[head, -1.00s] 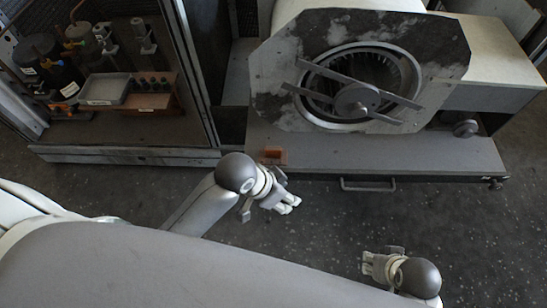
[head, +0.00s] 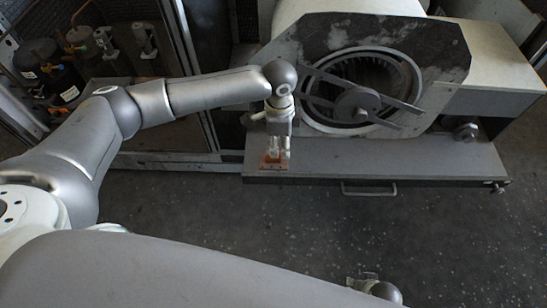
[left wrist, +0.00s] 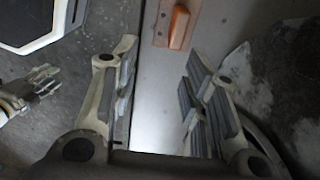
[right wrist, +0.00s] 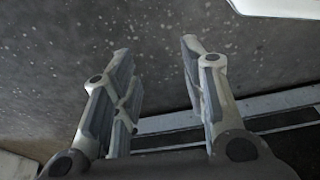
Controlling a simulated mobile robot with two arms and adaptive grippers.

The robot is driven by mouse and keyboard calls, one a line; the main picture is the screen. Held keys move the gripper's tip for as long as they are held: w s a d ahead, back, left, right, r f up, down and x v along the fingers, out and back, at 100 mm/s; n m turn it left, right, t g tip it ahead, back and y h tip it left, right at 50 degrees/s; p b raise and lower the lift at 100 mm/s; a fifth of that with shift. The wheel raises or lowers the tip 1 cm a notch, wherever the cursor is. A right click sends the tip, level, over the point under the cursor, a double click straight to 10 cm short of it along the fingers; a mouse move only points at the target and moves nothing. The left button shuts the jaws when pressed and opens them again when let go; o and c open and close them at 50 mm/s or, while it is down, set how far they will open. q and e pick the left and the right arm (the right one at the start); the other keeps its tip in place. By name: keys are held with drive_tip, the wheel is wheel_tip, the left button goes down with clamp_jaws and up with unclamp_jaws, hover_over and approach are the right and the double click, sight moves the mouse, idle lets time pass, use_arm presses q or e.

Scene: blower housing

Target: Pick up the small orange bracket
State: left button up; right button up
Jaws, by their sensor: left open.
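The small orange bracket (head: 273,162) lies at the left front corner of the grey ledge below the blower housing. In the left wrist view the bracket (left wrist: 178,25) has a flat base plate and a raised orange block, and sits beyond my fingertips, between their lines. My left gripper (head: 277,150) points at the bracket in the head view and partly covers it. In its wrist view my left gripper (left wrist: 158,65) is open and empty. My right gripper (right wrist: 155,55) is open and empty over bare floor; in the head view it shows at the bottom edge (head: 358,283).
The ledge (head: 400,165) carries the blower housing (head: 440,50) with its round fan opening and crossed bars. A drawer-like handle (head: 368,190) sticks out in front. A cabinet with bottles and jars (head: 65,75) stands at the left. The floor in front is clear.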

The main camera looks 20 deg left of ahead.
sight(266, 162)
use_arm(q)
drive_tip(key=shift+w+a+r, duration=0.25)
drive_tip(key=shift+w+a, duration=0.15)
drive_tip(key=shift+a, duration=0.15)
drive_tip(key=shift+w+a+r, duration=0.2)
drive_tip(key=shift+w+a, duration=0.15)
drive_tip(key=shift+a, duration=0.15)
drive_tip(key=shift+a+f, duration=0.1)
drive_tip(key=shift+f, duration=0.2)
wheel_tip(266, 162, down, 4)
drive_tip(key=shift+r+b, duration=0.2)
drive_tip(key=shift+b, duration=0.35)
drive_tip(key=shift+f, duration=1)
drive_tip(key=shift+f+b, duration=0.8)
drive_tip(key=shift+f, duration=1.45)
use_arm(e)
wheel_tip(266, 162, up, 8)
drive_tip(key=w, duration=0.2)
drive_tip(key=shift+w+f, duration=0.2)
drive_tip(key=shift+w, duration=0.1)
use_arm(q)
drive_tip(key=shift+c, duration=0.2)
use_arm(e)
drive_tip(key=shift+a, duration=0.1)
use_arm(q)
clamp_jaws()
